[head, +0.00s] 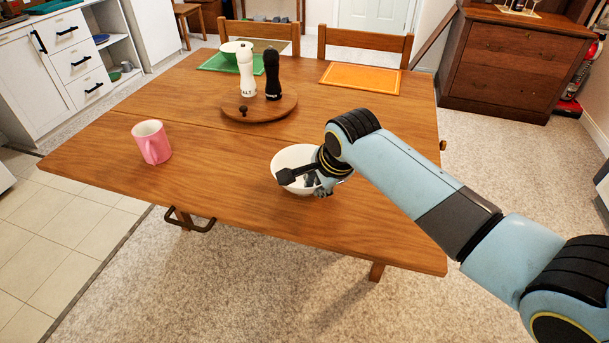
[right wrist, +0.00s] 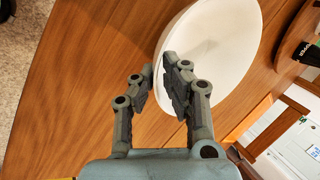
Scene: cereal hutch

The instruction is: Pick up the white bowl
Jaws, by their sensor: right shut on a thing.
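The white bowl (head: 289,159) is near the front right of the wooden table, partly covered by my right gripper (head: 314,182). In the right wrist view the bowl (right wrist: 222,40) fills the upper middle. The fingers of my right gripper (right wrist: 160,68) straddle its near rim and are shut on it, one finger inside and one outside. I cannot tell whether the bowl touches the table. My left gripper is not in view.
A pink mug (head: 152,143) stands on the table's left. A round wooden board (head: 258,113) holds a white mill (head: 246,72) and a dark mill (head: 272,75). Another bowl (head: 233,51) is by the green placemat (head: 217,63); an orange placemat (head: 361,78) lies right. The table's front middle is clear.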

